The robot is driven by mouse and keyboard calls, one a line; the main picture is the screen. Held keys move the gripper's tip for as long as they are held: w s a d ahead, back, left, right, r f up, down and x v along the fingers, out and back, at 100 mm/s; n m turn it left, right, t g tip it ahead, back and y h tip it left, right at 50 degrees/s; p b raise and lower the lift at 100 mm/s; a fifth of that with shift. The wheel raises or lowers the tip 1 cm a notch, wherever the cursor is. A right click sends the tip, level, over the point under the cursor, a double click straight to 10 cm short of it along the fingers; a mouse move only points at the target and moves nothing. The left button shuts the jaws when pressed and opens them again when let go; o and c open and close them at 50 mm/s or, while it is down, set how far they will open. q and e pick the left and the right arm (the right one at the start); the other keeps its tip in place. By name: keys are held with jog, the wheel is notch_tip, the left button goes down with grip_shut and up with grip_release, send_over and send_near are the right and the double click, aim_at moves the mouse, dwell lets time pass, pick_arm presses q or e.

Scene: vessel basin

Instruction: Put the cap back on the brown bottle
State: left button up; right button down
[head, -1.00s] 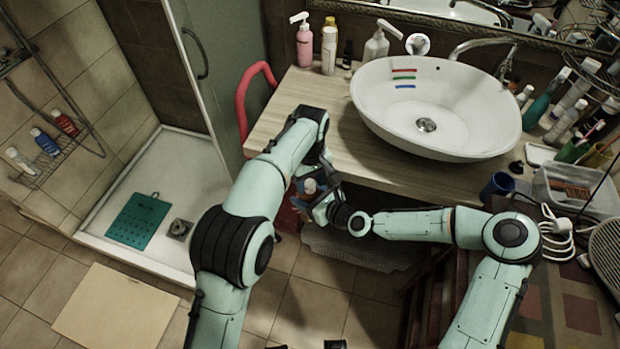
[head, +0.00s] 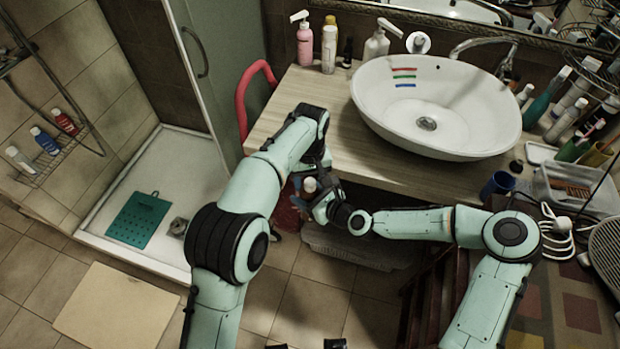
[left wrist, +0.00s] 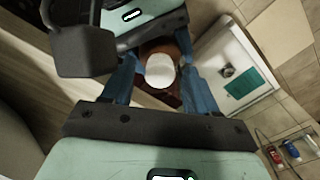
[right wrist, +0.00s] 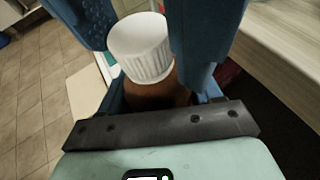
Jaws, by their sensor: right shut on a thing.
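The brown bottle (right wrist: 155,95) is held by my right gripper (right wrist: 160,88), which is shut on its body. The white ribbed cap (right wrist: 140,48) sits at the bottle's top; whether it is fully seated I cannot tell. The cap also shows from above in the left wrist view (left wrist: 160,70) and as a small pale spot in the head view (head: 310,185). My left gripper (left wrist: 160,78) is open, with its blue fingers on either side of the cap and gaps showing beside it. In the head view, the arms hide most of the bottle.
Both grippers are in front of the wooden counter (head: 340,130), which carries the white basin (head: 450,115). Pink and white bottles (head: 305,42) stand at its back left. A red curved rail (head: 242,95) is left of the counter. The tiled floor (head: 290,285) below is mostly clear.

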pick_arm(q)
jog(key=shift+r, duration=0.1)
jog(key=shift+r, duration=2.2)
jog(key=shift+c, duration=0.4)
jog(key=shift+w+r+n, duration=0.1)
jog(key=shift+r+n, duration=0.55)
jog(key=shift+n, duration=0.05)
jog(key=shift+r+n, duration=0.9)
jog(key=shift+r, duration=0.2)
